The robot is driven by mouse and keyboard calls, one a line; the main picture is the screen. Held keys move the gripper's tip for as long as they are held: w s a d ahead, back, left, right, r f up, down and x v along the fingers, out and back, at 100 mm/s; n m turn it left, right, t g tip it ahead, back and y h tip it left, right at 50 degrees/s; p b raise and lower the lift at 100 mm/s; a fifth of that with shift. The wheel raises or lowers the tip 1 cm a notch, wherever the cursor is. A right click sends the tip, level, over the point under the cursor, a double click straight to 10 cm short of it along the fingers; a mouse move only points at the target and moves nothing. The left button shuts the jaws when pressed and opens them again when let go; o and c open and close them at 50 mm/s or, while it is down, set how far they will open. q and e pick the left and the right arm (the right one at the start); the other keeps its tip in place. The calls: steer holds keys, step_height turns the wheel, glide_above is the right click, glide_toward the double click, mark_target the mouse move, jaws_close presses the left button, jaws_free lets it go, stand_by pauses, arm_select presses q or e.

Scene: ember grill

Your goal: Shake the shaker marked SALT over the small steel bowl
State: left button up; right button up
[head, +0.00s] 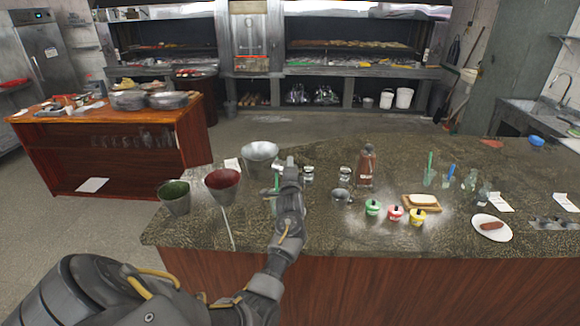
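My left gripper (286,168) is over the counter, left of centre in the head view. Its fingers are small and partly overlapped, so I cannot tell whether they are open or shut. A small shaker (308,173) stands just right of the gripper, and a similar shaker (345,173) stands further right. Their markings are too small to read, so I cannot tell which is SALT. The small steel bowl (341,195) sits on the counter just in front of the right-hand shaker. My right gripper is not in view.
A large metal bowl (260,153), a red bucket (222,184) and a green bucket (174,197) stand to the left. A brown bottle (366,166) stands behind several small lidded pots, including a green one (373,207). A plate (491,228) with a sausage lies at right.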

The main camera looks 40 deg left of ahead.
arm_select(q)
steer(key=shift+r+n+g+h, duration=0.25)
steer(key=shift+n+g+h, duration=0.05)
steer(key=shift+n, duration=0.8)
steer(key=n+h, duration=0.1)
steer(key=n, duration=0.1)
steer(key=shift+r+n+g, duration=0.15)
steer(key=shift+n+g, duration=0.15)
steer(key=shift+n, duration=0.1)
steer(key=shift+n+h, duration=0.3)
steer(key=shift+n, duration=0.1)
steer(key=n+h, duration=0.2)
steer(key=n, duration=0.1)
steer(key=shift+r, duration=0.2)
steer(key=shift+n+h, duration=0.6)
steer(key=shift+n, duration=0.3)
